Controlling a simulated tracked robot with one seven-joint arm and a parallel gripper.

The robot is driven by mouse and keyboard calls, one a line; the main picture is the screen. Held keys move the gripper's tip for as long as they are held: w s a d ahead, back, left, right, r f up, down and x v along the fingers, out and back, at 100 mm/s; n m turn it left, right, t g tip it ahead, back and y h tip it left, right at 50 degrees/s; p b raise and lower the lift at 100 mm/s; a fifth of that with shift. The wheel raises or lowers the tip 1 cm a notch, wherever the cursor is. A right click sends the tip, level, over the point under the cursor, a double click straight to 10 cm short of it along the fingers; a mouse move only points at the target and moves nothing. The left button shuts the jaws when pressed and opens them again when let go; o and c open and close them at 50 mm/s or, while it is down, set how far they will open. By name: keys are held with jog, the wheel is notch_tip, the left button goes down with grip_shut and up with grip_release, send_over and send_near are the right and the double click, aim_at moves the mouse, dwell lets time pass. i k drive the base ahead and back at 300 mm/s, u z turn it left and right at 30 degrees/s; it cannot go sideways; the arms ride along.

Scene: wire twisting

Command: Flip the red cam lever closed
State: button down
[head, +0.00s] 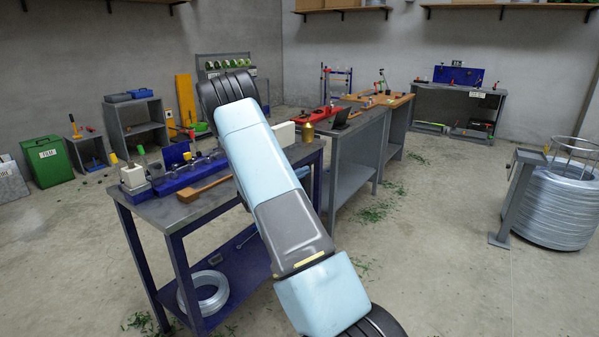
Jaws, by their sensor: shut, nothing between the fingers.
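My light-blue arm crosses the middle of the head view, and my gripper is not in view. I cannot make out a red cam lever for certain. A near workbench (150,208) stands left of centre, with a long blue fixture (192,176) on its top. My arm hides the right part of this bench. Farther back, a red flat piece (312,115) lies on another bench, and a small red-topped item (384,82) stands on the wooden-topped bench; both are too small to tell what they are.
A wooden-handled tool (204,188) lies along the near bench's front. A wire coil (203,292) lies on its lower shelf. A large wire spool (553,208) stands at the right beside a grey post. Green bits litter the floor, and the floor right of centre is otherwise clear.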

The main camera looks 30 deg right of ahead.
aim_at(194, 141)
jog(key=k, duration=1.35)
jog(key=i, duration=0.45)
jog(key=u, duration=0.85)
jog(key=i, duration=1.1)
jog(key=u, duration=0.7)
jog(key=i, duration=2.2)
jog(key=z, duration=1.2)
jog(key=i, duration=1)
jog(key=z, duration=0.9)
